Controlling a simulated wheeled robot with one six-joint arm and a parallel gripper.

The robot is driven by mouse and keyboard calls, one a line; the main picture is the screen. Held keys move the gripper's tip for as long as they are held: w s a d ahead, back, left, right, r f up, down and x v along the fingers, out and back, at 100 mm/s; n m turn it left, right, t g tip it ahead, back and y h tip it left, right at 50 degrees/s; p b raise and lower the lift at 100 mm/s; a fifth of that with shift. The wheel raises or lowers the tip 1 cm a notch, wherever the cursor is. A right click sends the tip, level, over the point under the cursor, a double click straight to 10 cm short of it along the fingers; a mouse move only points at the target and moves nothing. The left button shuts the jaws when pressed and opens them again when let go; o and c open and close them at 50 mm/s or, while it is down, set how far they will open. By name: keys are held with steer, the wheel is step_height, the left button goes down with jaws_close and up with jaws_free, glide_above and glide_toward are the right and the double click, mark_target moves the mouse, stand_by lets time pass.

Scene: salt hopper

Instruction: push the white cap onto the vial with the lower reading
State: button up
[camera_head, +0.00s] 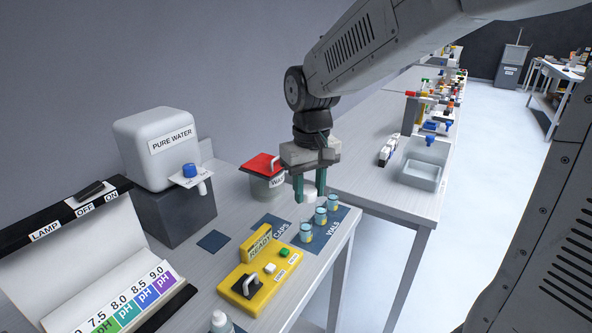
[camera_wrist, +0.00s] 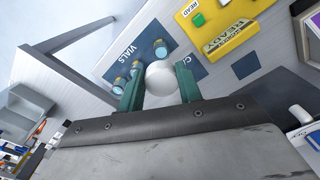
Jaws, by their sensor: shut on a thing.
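My gripper (camera_head: 308,194) is shut on the white cap (camera_head: 309,190), holding it in the air above the bench near the vials. In the wrist view the round cap (camera_wrist: 161,78) sits between the green fingers of my gripper (camera_wrist: 161,84). Three small clear vials with bluish contents stand in a row on the dark blue VIALS mat: a near vial (camera_head: 306,233), a middle vial (camera_head: 320,216) and a far vial (camera_head: 333,202). They also show beyond my fingers in the wrist view (camera_wrist: 160,48). No reading is legible on the vials or meter.
A yellow READY meter (camera_head: 245,293) stands nearer on the bench. The CAPS mat (camera_head: 270,226) looks bare where visible. A red-lidded waste container (camera_head: 266,185) stands behind my gripper. A pure water tank (camera_head: 155,140) and pH chart (camera_head: 135,300) are at left.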

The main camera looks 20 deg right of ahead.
mark_target(308, 224)
steer(key=shift+w+r, duration=0.15)
steer(key=shift+w, duration=0.05)
steer(key=shift+f, duration=2.95)
steer(key=shift+f, duration=1.5)
steer(key=o, duration=1)
step_height(308, 224, up, 8)
steer(key=shift+f, duration=0.1)
